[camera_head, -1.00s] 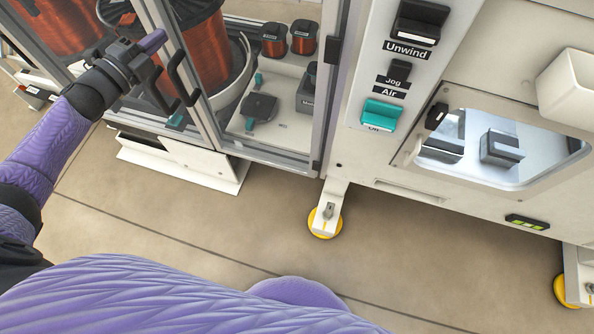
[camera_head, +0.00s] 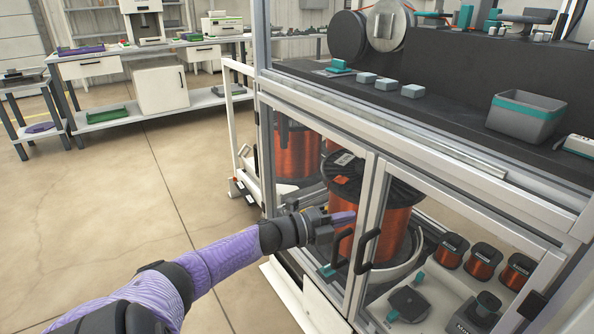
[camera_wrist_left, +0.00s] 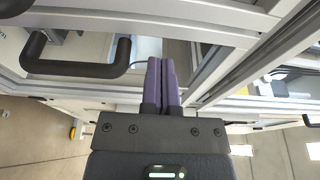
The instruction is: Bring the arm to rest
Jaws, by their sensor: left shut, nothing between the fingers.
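My left gripper (camera_head: 343,218) is shut and empty, with its purple fingers together. In the head view it is in front of the cabinet's left glass door (camera_head: 318,178), left of the two black door handles (camera_head: 368,250). The left wrist view shows the closed fingers (camera_wrist_left: 161,82) pointing at the cabinet frame, with a black handle (camera_wrist_left: 78,70) to their left. I cannot tell whether the fingertips touch the cabinet. My left arm (camera_head: 225,258) reaches in from the lower left. My right gripper is in neither view.
Large copper wire spools (camera_head: 397,222) and several small spools (camera_head: 482,262) stand behind the glass. A grey bin (camera_head: 525,118) sits on the dark worktop above. A workbench (camera_head: 85,68) stands at the back left. The floor (camera_head: 120,190) to the left is clear.

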